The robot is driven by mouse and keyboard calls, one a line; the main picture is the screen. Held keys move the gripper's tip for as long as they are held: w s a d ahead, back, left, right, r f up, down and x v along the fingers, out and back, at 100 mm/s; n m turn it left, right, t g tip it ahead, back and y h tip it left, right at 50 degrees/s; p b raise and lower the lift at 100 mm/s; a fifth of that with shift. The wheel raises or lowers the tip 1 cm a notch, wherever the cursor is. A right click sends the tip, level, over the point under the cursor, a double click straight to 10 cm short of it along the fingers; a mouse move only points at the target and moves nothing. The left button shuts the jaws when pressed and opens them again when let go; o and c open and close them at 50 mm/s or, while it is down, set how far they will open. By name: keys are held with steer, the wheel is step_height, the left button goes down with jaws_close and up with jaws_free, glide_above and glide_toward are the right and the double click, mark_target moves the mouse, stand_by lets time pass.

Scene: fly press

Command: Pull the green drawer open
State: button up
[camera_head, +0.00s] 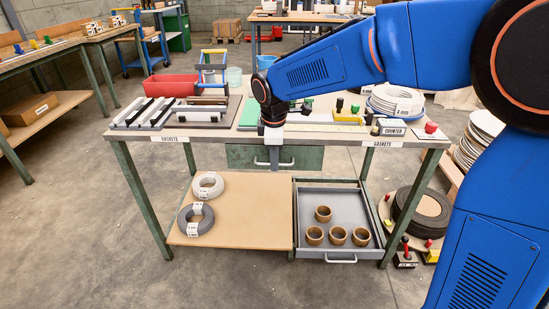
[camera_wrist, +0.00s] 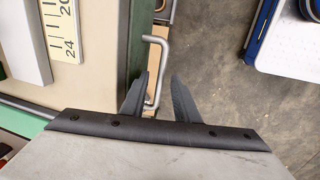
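The green drawer (camera_head: 308,158) sits under the table top, its front about flush below the edge; it looks closed. Its grey bar handle (camera_head: 285,164) is partly covered by my gripper (camera_head: 273,163) in the head view. In the wrist view the handle (camera_wrist: 163,58) stands out from the green front (camera_wrist: 141,45). My gripper (camera_wrist: 160,76) is open there, with one dark finger on each side of the handle's bar. A gap shows between the bar and the right finger; whether the left finger touches it I cannot tell.
Below, a grey tray-like drawer (camera_head: 345,196) stands pulled out with several brown rings in it. A wooden shelf (camera_head: 250,205) with two coils is beside it. The table top (camera_head: 345,140) is crowded. The floor (camera_head: 220,280) in front is clear.

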jaws_close()
steer(key=s, duration=2.1)
steer(key=shift+s+a, duration=0.15)
steer(key=shift+a, duration=0.25)
jaws_free()
